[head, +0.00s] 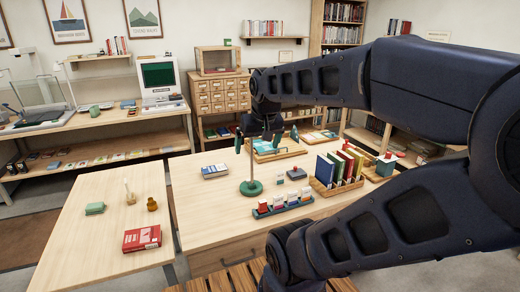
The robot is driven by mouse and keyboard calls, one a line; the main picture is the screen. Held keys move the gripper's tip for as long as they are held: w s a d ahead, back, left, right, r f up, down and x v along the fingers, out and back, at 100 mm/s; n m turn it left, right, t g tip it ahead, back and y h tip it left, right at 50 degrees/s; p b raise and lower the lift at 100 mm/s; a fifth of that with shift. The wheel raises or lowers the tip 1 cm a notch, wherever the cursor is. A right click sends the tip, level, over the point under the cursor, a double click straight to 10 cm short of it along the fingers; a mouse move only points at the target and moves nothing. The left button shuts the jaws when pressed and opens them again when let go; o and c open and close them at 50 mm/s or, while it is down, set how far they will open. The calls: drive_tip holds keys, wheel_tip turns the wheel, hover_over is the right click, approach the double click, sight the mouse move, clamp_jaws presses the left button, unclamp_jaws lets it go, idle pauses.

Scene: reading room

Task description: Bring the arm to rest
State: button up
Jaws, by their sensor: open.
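My gripper (266,139) hangs from the end of my arm near the picture's centre. Its two fingers point down, spread apart, with nothing seen between them. It appears over the middle of the wooden table (200,222), by a thin upright rod on a round green base (251,188). Its exact height above the table cannot be told. My arm reaches in from the right and bends across the upper right, hiding part of the room and the table's right side.
A side table (103,234) at left holds a red book (142,239). The table's front left is clear.

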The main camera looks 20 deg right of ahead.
drive_tip(key=shift+s+f+n, duration=0.15)
drive_tip(key=shift+s+f, duration=0.1)
drive_tip(key=shift+s, duration=0.2)
drive_tip(key=shift+s+f+n, duration=0.15)
drive_tip(key=shift+s+f, duration=0.05)
drive_tip(key=shift+s, duration=0.25)
